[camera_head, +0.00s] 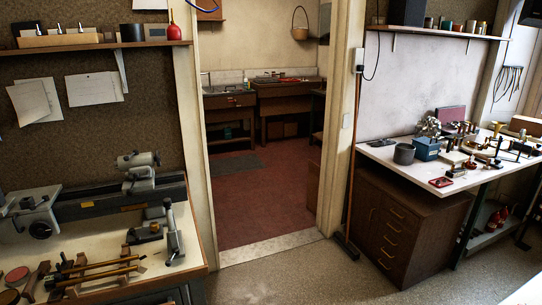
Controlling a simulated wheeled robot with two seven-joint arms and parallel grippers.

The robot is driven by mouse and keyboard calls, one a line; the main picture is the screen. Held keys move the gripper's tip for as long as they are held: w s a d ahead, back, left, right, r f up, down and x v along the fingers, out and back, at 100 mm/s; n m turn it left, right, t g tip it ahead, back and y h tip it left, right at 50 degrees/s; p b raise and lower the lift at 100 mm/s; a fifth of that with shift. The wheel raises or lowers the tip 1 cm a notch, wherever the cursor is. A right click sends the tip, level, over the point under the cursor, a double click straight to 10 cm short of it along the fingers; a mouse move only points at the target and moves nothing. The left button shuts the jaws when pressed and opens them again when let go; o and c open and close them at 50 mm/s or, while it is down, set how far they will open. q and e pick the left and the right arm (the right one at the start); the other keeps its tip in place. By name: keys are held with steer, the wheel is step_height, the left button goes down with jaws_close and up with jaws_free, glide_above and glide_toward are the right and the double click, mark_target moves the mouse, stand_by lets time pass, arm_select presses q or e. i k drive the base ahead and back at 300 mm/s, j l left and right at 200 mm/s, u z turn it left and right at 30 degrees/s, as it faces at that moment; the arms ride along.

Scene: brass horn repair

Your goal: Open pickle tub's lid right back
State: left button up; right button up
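I cannot pick out a pickle tub with a lid for sure in the head view. A grey round pot (404,154) stands on the right bench; it looks open at the top, and I cannot tell whether it belongs to the tub. In the far room, small items sit on the brown counters, too small to name. Neither of my grippers is in view.
An open doorway (268,195) leads to a red-floored room with a brown counter (285,98). A left bench (200,255) holds a lathe (110,195). A right bench (380,151) stands over a drawer cabinet (405,225). Grey floor (300,275) lies clear before the doorway.

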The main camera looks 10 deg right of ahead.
mark_target(428, 141)
steer(key=i+l+z, duration=0.25)
steer(key=i+z, duration=0.15)
steer(key=i, duration=0.25)
steer(key=i+z, duration=0.4)
steer(key=i, duration=0.25)
steer(key=i+j+z, duration=0.15)
steer(key=i+z, duration=0.25)
steer(key=i, duration=0.3)
